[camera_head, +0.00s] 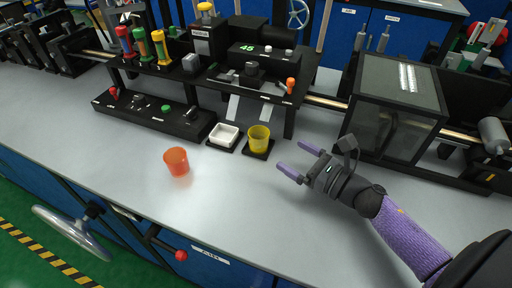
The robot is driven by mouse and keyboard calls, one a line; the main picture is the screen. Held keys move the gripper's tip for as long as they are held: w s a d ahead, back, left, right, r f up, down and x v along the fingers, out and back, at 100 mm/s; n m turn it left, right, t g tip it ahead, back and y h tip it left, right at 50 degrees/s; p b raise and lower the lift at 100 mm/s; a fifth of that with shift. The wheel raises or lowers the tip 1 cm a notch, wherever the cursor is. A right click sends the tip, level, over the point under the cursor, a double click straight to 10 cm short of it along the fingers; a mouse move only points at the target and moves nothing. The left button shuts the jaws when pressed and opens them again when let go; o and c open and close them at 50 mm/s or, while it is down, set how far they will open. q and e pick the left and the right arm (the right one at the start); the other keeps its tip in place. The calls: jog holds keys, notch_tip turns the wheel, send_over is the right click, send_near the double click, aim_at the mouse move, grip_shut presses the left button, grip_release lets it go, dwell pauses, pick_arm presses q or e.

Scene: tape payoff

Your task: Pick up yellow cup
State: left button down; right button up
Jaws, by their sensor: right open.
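The yellow cup (259,139) stands upright on a small black pad (258,153) at the foot of the black machine. My right gripper (297,161) comes in from the right with its two purple fingers apart and nothing between them. Its fingertips point left and lie a little to the right of and nearer than the cup, not touching it. My left gripper is not in the picture.
A white square dish (223,136) sits left of the yellow cup. An orange cup (176,161) stands on the open grey bench (220,195) further left. The black machine (247,70) rises behind, and a glass-sided box (395,105) stands at the right.

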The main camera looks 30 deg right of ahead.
aim_at(268, 139)
jog(key=x, duration=0.3)
jog(key=b+x, duration=0.1)
jog(key=x, duration=0.6)
jog(key=shift+w+d+f, duration=0.15)
jog(key=shift+d, duration=0.15)
jog(key=c, duration=1.1)
